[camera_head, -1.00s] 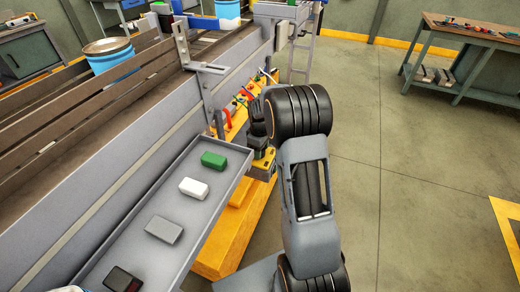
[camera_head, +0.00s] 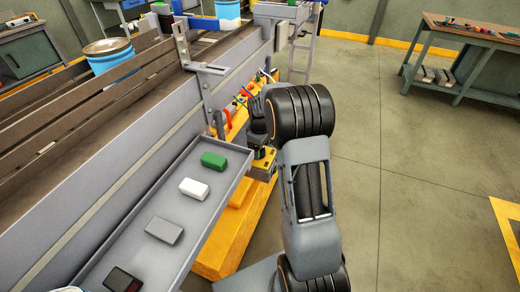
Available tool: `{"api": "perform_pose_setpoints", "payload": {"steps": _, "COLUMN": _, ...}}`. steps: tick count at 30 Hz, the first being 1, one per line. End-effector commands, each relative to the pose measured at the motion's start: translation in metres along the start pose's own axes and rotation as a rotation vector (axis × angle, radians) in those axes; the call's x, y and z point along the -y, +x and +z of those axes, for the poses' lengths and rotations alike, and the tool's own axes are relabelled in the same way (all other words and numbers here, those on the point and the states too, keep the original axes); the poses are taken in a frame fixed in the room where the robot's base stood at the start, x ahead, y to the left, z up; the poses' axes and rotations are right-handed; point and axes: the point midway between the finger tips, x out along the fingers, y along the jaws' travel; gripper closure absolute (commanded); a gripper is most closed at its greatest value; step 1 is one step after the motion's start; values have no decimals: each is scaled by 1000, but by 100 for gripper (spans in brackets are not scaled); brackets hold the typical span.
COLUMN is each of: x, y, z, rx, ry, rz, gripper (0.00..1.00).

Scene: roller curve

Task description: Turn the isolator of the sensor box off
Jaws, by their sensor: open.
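My gripper (camera_head: 257,118) is a dark shape at the end of my arm, beside the conveyor's side wall. It is open, with nothing seen between its fingers. Just below it in the picture is a small yellow and black unit (camera_head: 263,168) on the yellow ledge; whether they touch I cannot tell. Red, blue and yellow parts (camera_head: 241,97) sit beyond the gripper along the same wall. A small grey box (camera_head: 282,36) is fixed higher up at the conveyor's far end. I cannot tell which of these is the sensor box, and no isolator handle is clearly seen.
A grey tray (camera_head: 140,222) along the conveyor holds green, white, grey and dark blocks. A red curved handle (camera_head: 227,118) and a grey bracket (camera_head: 204,68) stand near my gripper. Floor at the right is clear up to a workbench (camera_head: 470,45).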

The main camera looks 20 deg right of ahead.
Motion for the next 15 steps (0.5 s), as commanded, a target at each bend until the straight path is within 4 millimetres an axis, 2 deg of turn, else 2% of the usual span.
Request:
{"api": "perform_pose_setpoints", "payload": {"steps": 9, "x": 0, "y": -65, "z": -1, "rx": -3, "ry": 0, "rz": 4, "gripper": 23}}
{"api": "perform_pose_setpoints", "payload": {"steps": 15, "x": 0, "y": -100, "z": 0, "rx": -3, "ry": -1, "rz": 4, "gripper": 23}}
